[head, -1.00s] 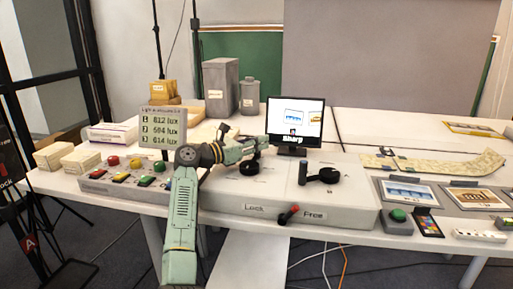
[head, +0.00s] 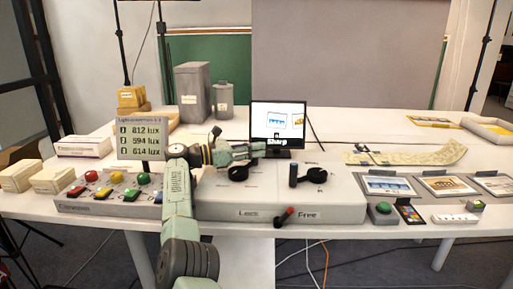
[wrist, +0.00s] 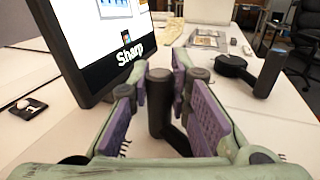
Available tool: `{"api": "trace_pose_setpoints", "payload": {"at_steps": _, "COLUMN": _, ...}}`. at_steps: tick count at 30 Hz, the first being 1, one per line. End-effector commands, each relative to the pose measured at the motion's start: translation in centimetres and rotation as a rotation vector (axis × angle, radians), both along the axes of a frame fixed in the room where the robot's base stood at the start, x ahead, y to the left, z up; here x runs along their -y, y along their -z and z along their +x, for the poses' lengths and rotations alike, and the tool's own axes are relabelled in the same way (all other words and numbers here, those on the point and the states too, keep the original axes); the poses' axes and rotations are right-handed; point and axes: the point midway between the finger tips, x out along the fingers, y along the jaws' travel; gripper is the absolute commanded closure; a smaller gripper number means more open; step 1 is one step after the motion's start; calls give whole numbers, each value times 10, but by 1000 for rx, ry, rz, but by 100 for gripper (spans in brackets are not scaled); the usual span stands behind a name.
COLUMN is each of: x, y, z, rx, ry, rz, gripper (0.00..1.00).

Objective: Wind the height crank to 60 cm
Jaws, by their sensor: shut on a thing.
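Two black cranks stand on the white console, one left of centre (head: 238,173) and one to its right (head: 315,175); I cannot read which is marked for height. My gripper (head: 264,152) reaches over the left crank from the left, in front of the monitor. In the wrist view, my gripper (wrist: 172,108) has its purple pads on either side of that crank's upright black handle (wrist: 158,105) and is shut on it. The right crank's handle (wrist: 270,72) stands free in the wrist view. The left crank's arm is partly hidden by my gripper.
The monitor (head: 278,148) showing "Sharp" stands close behind my gripper. A red-tipped lever (head: 285,215) sits on the console front between "Lock" and "Free". A lux display (head: 140,138) and coloured buttons are at left; framed pictures (head: 388,186) and a green button (head: 382,208) at right.

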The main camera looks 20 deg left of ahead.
Motion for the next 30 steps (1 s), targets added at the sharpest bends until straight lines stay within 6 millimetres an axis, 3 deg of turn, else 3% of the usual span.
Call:
{"api": "trace_pose_setpoints", "payload": {"at_steps": 17, "x": -1, "y": 2, "z": -4, "rx": -2, "ry": 17, "rz": 2, "gripper": 100}}
{"api": "trace_pose_setpoints", "payload": {"at_steps": 18, "x": -1, "y": 2, "z": -4, "rx": -2, "ry": 17, "rz": 2, "gripper": 81}}
{"api": "trace_pose_setpoints", "payload": {"at_steps": 27, "x": 0, "y": 1, "z": -3, "rx": -2, "ry": 14, "rz": 1, "gripper": 61}}
{"api": "trace_pose_setpoints", "payload": {"at_steps": 30, "x": 0, "y": 1, "z": -3, "rx": -2, "ry": 14, "rz": 1, "gripper": 61}}
